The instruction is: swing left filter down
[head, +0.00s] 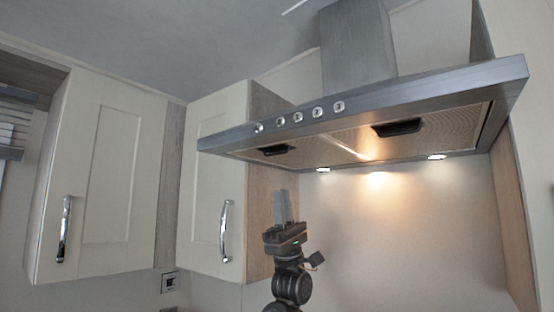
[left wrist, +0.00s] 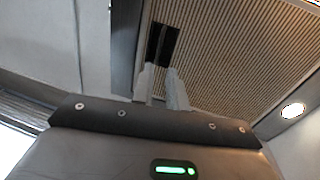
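The steel range hood has a left filter (head: 314,149), a mesh panel on its underside, with a black handle (head: 278,150) near its left end. The panel looks flush with the hood. In the left wrist view the ribbed filter mesh (left wrist: 226,58) fills much of the picture, and the black handle recess (left wrist: 162,42) is just beyond my fingertips. My left gripper (head: 282,192) points up below the left filter, apart from it in the head view. Its fingers (left wrist: 161,72) stand a small gap apart with nothing between them. My right gripper is not in view.
The hood's right filter (head: 448,121) has its own black handle (head: 398,127). Round buttons (head: 297,118) line the hood's front. Lit lamps (head: 437,157) sit at its rear. White cabinets (head: 215,185) with chrome handles stand to the left. The space right of my gripper is clear.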

